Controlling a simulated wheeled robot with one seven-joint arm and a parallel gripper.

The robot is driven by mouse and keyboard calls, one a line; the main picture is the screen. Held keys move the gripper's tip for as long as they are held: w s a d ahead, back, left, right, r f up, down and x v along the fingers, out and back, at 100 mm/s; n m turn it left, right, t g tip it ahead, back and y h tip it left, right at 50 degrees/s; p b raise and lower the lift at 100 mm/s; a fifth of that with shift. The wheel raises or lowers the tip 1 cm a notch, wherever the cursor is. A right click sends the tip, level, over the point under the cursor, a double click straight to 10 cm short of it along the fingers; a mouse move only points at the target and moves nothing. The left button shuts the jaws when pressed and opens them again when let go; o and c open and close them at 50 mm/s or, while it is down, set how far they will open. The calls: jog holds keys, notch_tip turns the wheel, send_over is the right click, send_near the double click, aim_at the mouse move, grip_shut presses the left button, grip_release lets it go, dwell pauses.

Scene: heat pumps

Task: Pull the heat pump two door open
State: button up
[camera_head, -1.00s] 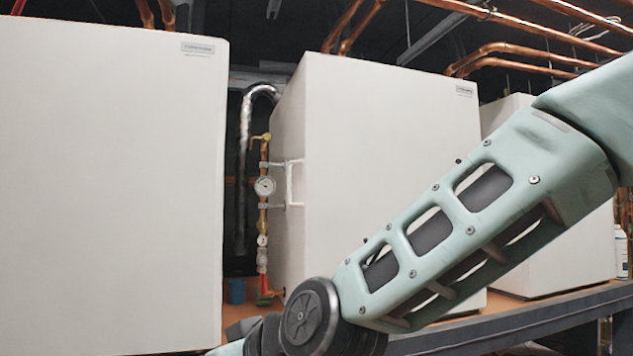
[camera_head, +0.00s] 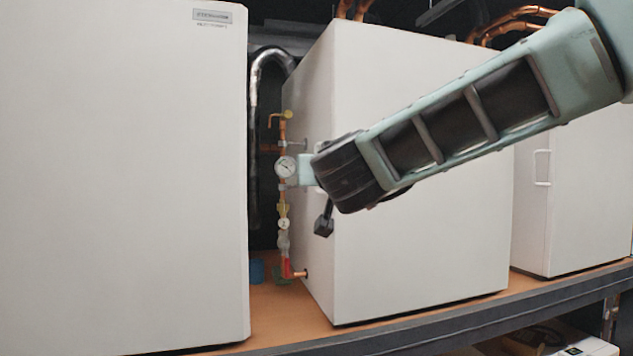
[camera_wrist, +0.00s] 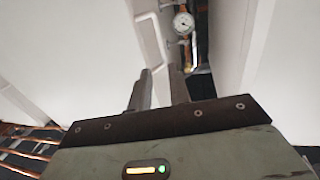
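Heat pump two appears to be the middle white cabinet (camera_head: 425,240); its label is hidden behind my arm. In the wrist view a white bar handle (camera_wrist: 150,40) stands out from the white panel (camera_wrist: 75,60) on the left. My gripper (camera_wrist: 161,68) has its two fingers apart, with nothing visibly clamped between them. The fingertips are close to the near end of the handle; I cannot tell whether they touch it. In the head view the fingers are hidden behind my arm. The door looks shut.
A pressure gauge (camera_head: 286,167) on a vertical copper pipe stands in the gap beside the handle side. A large white cabinet (camera_head: 120,180) is at the left, and another (camera_head: 585,190) with a handle is at the right. The shelf edge (camera_head: 440,325) runs below.

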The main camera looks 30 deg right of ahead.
jog(key=p+x, duration=0.2)
jog(key=x, duration=1.3)
jog(key=shift+w, duration=0.2)
jog(key=shift+r, duration=0.1)
grip_shut()
